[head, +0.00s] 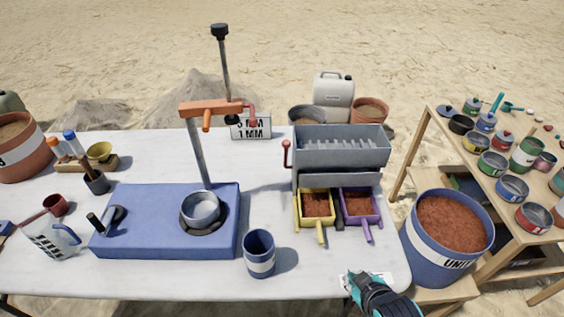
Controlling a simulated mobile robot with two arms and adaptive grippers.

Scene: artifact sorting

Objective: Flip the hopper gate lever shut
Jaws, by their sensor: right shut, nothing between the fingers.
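The grey hopper (342,134), with a row of slats inside, stands near the right end of the white table. A lever with a red handle (287,153) is on its left side and points up. My right gripper (356,279), black and teal, is shut and empty at the table's front right edge. It is well below and to the right of the lever, apart from it, over a small white label. My left gripper is not in view.
A yellow tray (302,222) and a purple tray (376,217) with red-brown soil sit under the hopper. A blue cup (259,243) and a blue machine base (130,235) are to the left. A large blue bucket (424,254) stands right.

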